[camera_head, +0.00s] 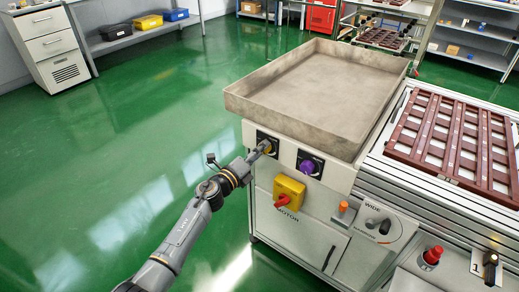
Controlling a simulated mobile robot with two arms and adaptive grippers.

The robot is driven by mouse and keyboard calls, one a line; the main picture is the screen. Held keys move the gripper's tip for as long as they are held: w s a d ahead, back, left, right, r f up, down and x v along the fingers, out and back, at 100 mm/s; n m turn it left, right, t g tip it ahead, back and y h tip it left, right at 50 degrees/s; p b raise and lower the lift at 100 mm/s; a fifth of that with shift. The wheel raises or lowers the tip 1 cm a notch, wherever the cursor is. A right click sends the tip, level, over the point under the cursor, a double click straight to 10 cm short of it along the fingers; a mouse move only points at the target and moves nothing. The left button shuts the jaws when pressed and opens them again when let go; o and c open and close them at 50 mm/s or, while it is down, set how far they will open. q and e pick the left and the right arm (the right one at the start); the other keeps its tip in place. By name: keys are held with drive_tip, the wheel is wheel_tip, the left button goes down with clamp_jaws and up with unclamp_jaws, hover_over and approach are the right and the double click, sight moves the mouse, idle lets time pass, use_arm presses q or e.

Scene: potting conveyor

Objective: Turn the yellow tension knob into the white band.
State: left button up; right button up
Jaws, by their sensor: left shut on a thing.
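The yellow tension knob (268,148) sits on a dark square plate (262,136) on the front of the white machine, just below the grey tray. My left gripper (263,149) reaches it from the lower left and is shut on it. The fingers cover much of the knob, and its pointing direction cannot be read. The white band around it is too small and too covered to make out. My right gripper is not in view.
A purple knob (308,165) is to the right on the same panel. Below are a yellow switch box with a red handle (288,191) and an orange button (343,206). An empty tray (240,104) is above; a conveyor with a brown rack (395,157) is right. Floor at left is clear.

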use_arm(q)
drive_tip(key=shift+f, duration=0.1)
idle(0.4)
drive_tip(key=o, duration=1.2)
drive_tip(key=shift+s, duration=0.1)
drive_tip(key=v, duration=1.2)
